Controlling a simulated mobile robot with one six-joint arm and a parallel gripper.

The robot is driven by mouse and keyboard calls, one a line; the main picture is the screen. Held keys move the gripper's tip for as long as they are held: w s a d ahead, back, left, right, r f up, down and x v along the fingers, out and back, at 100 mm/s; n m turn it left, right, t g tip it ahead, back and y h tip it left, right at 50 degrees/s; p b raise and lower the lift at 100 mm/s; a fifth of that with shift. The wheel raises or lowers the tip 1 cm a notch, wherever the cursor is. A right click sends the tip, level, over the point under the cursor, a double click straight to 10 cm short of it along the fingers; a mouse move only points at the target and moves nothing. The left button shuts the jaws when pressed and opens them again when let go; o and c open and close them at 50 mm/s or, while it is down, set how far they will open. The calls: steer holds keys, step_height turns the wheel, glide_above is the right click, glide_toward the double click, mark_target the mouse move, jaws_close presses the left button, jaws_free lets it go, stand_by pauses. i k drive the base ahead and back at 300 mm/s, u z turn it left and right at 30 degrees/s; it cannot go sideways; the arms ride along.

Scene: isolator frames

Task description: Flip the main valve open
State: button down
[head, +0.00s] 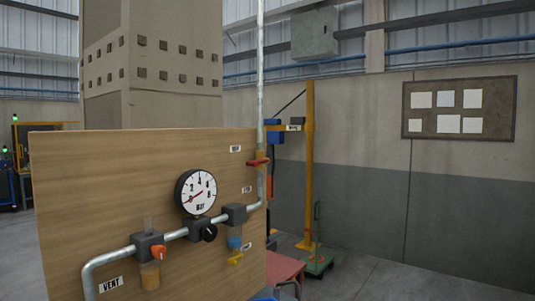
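A wooden panel (110,190) carries grey piping. A red lever handle (257,162) sits on a brass-coloured valve body on the vertical pipe (260,80) at the panel's right edge. The lever lies roughly level, crosswise to that pipe. A small white label (235,149) is beside it at upper left; its text is too small to read surely. A round pressure gauge (196,192) marked "bar" has its red needle pointing to the lower left, at the low end of the scale. My gripper is not in view.
A "VENT" label (111,284) is at lower left. A red table or cart (286,268) and a yellow post (309,165) stand behind the panel's right side.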

mark_target(255, 163)
steer(key=u, duration=0.1)
steer(key=i, duration=0.95)
steer(key=z, duration=0.1)
